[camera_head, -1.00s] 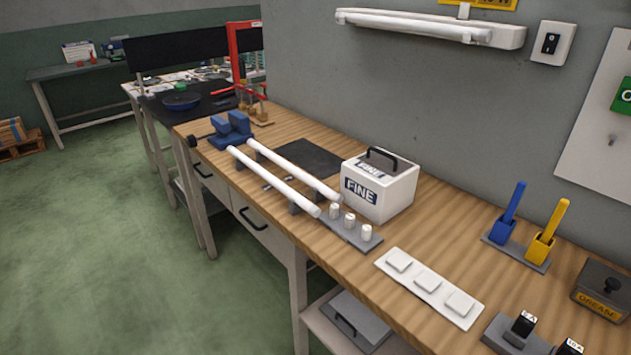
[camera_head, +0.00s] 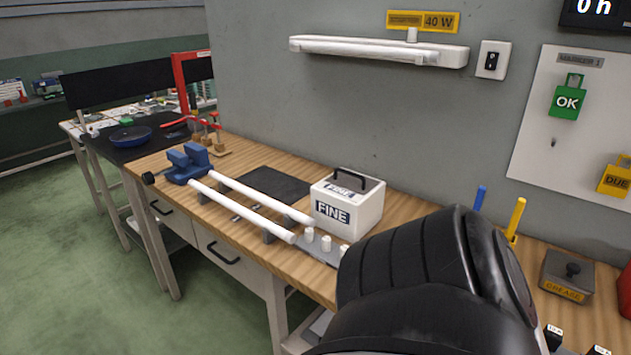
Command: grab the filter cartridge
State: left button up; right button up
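No object in view can be surely told as the filter cartridge. A white box with a black handle and the label FINE (camera_head: 347,203) stands on the wooden bench. Several small white cylinders (camera_head: 309,235) stand on a grey strip in front of it, partly hidden by a large black ribbed part of my own arm at the lower right. Neither gripper shows in the head view.
Two long white tubes (camera_head: 242,212) lie on supports on the bench (camera_head: 240,157), left of the box. A blue vise (camera_head: 188,164) stands at the far left end. A grey GREASE box (camera_head: 567,276) stands at the right. A white board (camera_head: 540,140) hangs on the wall.

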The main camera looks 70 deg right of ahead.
aim_at(347, 204)
jog(key=i, duration=1.8)
jog(key=z, duration=2.25)
